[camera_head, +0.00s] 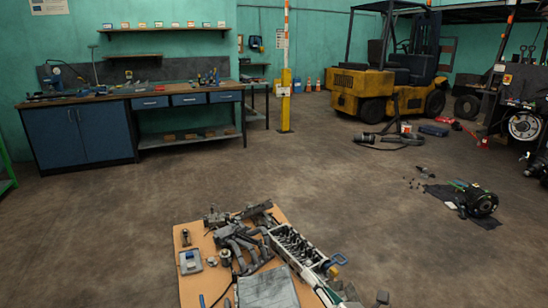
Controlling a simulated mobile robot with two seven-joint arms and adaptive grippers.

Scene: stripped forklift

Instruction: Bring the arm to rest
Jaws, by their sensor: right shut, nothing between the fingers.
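At the bottom edge, right of centre, small dark grey parts that look like my right gripper (382,297) just show, past the right side of the wooden workbench top. Most of that gripper and its arm are cut off by the frame. It is shut, with nothing seen in it. My left gripper is not in view.
The tan bench top (188,292) in front bears a long metal engine block (293,245), manifold-like pipes (240,238) and small parts. Beyond lie open floor (150,215), a blue cabinet bench (80,135), a yellow post (286,100), a yellow forklift (365,88) and loose parts (482,202).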

